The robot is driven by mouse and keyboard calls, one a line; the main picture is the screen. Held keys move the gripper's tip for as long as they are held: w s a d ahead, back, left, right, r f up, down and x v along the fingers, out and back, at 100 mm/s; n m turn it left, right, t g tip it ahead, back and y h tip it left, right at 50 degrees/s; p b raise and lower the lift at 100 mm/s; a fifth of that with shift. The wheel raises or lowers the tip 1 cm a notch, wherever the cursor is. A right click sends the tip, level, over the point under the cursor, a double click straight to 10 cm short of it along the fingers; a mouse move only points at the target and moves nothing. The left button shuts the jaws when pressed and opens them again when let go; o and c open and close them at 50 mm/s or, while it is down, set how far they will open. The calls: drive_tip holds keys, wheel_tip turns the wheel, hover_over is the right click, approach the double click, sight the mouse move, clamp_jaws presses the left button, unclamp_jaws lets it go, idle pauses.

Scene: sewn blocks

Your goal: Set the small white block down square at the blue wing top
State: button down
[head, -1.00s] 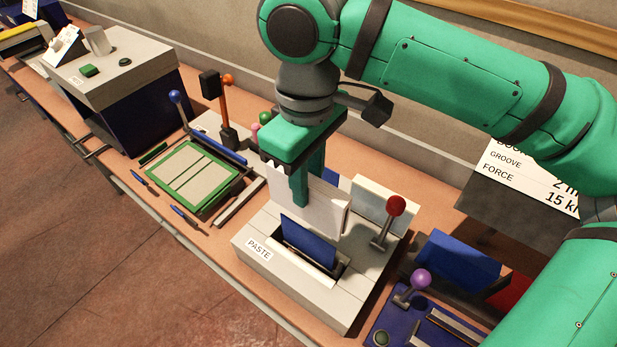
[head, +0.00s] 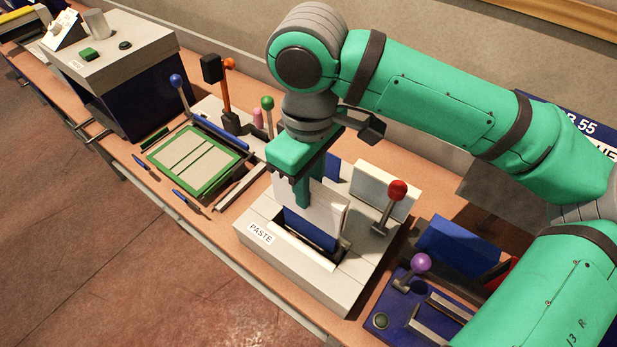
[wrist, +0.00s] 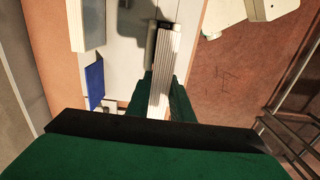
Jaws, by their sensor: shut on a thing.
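My gripper (head: 303,192) is shut on the small white block (head: 326,212), a thin upright slab. In the wrist view the block (wrist: 165,72) shows its layered page edges between the dark green fingers (wrist: 163,95). The block stands over the slot of the pale paste station (head: 290,272), close behind a blue panel (head: 309,231), likely a wing. Another blue piece (head: 333,168) shows behind the block; a blue piece also shows in the wrist view (wrist: 95,81). The block's lower edge is hidden, so I cannot tell if it touches anything.
A red-knobbed lever (head: 397,192) and a pale upright plate (head: 374,190) stand right of the block. A purple-knobbed blue fixture (head: 405,318) is at the front right. A green-framed tray (head: 193,158) and several levers lie left. The bench is crowded.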

sight(309, 213)
drive_tip(key=shift+f, duration=4.1)
drive_tip(key=shift+f, duration=0.3)
drive_tip(key=c, duration=1.5)
unclamp_jaws()
drive_tip(key=shift+r, duration=0.1)
wheel_tip(309, 213, up, 11)
drive_tip(key=shift+f, duration=0.2)
